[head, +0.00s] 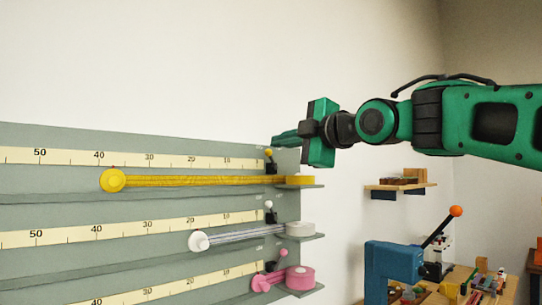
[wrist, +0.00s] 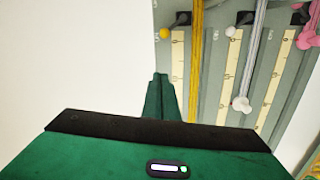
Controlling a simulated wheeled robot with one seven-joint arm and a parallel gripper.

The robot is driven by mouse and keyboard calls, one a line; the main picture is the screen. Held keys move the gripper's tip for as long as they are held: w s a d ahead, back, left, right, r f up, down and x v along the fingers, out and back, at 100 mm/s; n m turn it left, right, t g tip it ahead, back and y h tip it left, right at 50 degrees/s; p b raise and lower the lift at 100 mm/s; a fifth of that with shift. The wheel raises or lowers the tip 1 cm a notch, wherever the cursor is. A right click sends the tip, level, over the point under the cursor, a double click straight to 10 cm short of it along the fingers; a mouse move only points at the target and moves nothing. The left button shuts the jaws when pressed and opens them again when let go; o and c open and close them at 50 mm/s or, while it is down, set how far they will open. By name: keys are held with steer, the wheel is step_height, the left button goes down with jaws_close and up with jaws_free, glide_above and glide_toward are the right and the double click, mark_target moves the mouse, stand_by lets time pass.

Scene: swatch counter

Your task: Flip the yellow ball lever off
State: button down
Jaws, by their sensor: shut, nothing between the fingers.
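The yellow ball lever (head: 268,154) is a small yellow knob on a short dark stem, at the right end of the top row of the grey board. Its stem stands roughly upright in the head view. In the wrist view the yellow ball (wrist: 165,33) is near the top, beyond my fingertips. My gripper (head: 277,141) is shut and empty, pointing left, with its tips just above and right of the ball in the head view. My shut fingers also show in the wrist view (wrist: 160,78), apart from the ball there.
The grey board (head: 60,200) carries a yellow strip (head: 200,181) under the lever. Below are a white ball lever (head: 268,205) and a pink ball lever (head: 283,253). A blue machine (head: 390,270) with an orange-ball handle stands lower right. The wall space above the board is clear.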

mark_target(269, 150)
steer(key=shift+w, duration=0.1)
steer(key=w, duration=0.3)
steer(key=w+a, duration=0.1)
steer(key=w, duration=0.3)
steer(key=w+a+f, duration=0.1)
steer(key=w, duration=0.3)
steer(key=shift+w+a, duration=0.1)
